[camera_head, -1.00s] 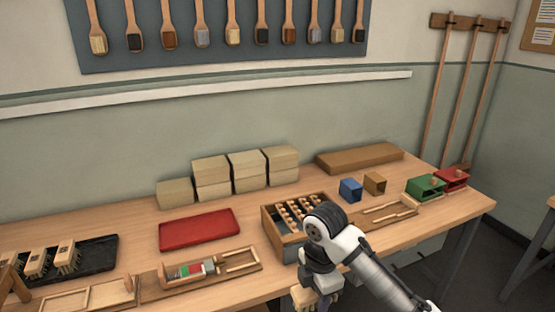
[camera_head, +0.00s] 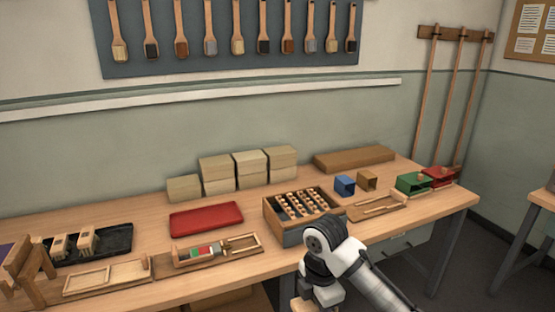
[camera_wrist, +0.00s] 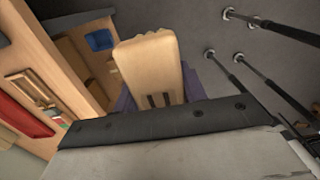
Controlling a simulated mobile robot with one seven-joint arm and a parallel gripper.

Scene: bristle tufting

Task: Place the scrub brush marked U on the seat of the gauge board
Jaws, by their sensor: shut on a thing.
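My gripper (camera_head: 312,298) hangs low at the bottom edge of the head view, in front of the table. It is shut on a pale wooden brush (camera_wrist: 150,62), which fills the middle of the wrist view. Two short dark strokes show on the brush near the jaws; I cannot read them as a full letter. Purple parts show on both sides behind the wood. The gauge board (camera_head: 163,268), with green, red and pale patches and a framed recess at its right end, lies on the table, left of my gripper and apart from it.
The table (camera_head: 285,262) also holds a red tray (camera_head: 206,219), a wooden box of brush blocks (camera_head: 290,238), stacked blocks (camera_head: 218,170), and blue (camera_head: 344,186), green (camera_head: 411,183) and red (camera_head: 440,176) bins. Brushes stand on a black tray (camera_head: 120,238); a wooden stand (camera_head: 26,270) is at the left.

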